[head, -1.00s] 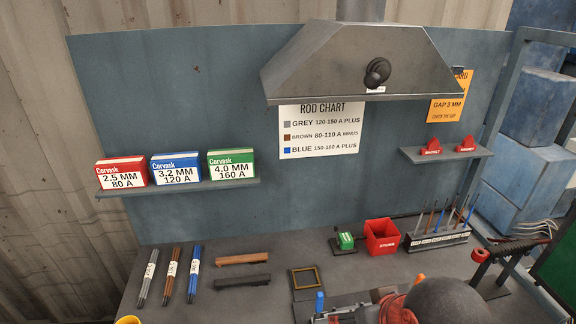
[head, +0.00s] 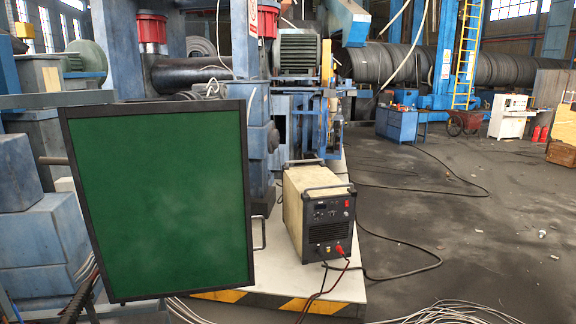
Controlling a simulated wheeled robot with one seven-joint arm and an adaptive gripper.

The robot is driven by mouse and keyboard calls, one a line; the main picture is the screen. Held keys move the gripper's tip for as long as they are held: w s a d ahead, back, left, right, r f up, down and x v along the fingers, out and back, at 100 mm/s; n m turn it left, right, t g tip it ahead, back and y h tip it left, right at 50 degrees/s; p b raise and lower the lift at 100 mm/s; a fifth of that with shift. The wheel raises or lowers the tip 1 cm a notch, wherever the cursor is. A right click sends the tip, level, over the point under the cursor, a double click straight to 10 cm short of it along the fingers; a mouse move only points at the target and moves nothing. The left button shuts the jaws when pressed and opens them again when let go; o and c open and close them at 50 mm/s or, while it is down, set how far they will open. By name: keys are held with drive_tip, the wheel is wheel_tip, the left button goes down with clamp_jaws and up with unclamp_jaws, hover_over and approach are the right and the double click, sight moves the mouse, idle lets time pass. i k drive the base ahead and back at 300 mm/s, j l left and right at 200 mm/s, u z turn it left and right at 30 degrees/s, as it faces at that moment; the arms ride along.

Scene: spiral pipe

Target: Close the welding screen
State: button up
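The welding screen (head: 160,200) is a dark green panel in a black frame, upright at the left of the head view. A small handle (head: 260,233) sticks out from its right edge, at about mid-low height. The screen covers part of the blue machinery behind it. My gripper is not in this view.
A cream and black welding machine (head: 318,212) stands right of the screen on a pale platform with a yellow and black striped edge (head: 275,304). Cables run over the floor, with a loose coil (head: 460,312) at the front. Open grey floor (head: 450,215) lies to the right.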

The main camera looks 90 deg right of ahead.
sight(163, 190)
drive_tip(key=k+l+z, duration=0.15)
drive_tip(key=l+z, duration=0.15)
drive_tip(key=z, duration=0.15)
drive_tip(key=k+l+z, duration=0.1)
drive_tip(key=l+z, duration=0.6)
drive_tip(key=z, duration=0.2)
drive_tip(key=l+z, duration=0.15)
drive_tip(key=l, duration=1.1)
drive_tip(key=i+l+z, duration=0.1)
drive_tip(key=l+z, duration=0.25)
